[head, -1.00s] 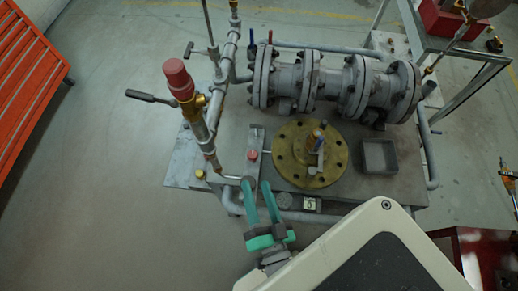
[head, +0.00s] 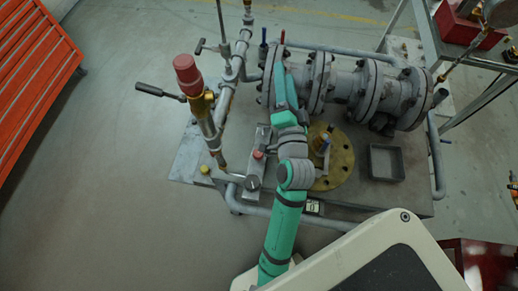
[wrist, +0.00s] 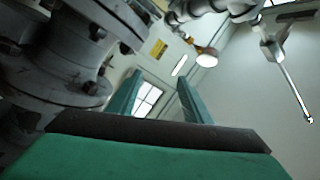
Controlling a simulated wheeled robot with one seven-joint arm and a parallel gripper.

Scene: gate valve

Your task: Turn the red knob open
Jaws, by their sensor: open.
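In the head view a small red knob (head: 258,155) sits on a grey block at the bench's left, just left of my forearm. A larger red cap (head: 187,68) tops the brass vertical fitting further left. I cannot tell for sure which is the task's knob. My gripper (head: 279,72) is beside the left flange of the big pipe, beyond the small knob and right of the red cap. In the wrist view my gripper (wrist: 160,78) shows two teal fingers apart with nothing between them. Neither red part can be made out clearly there.
The flanged grey pipe (head: 340,85) is close to my gripper; its flange (wrist: 75,60) fills the left of the wrist view. My arm crosses part of the brass round plate (head: 340,170). A black lever (head: 160,92) sticks out left.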

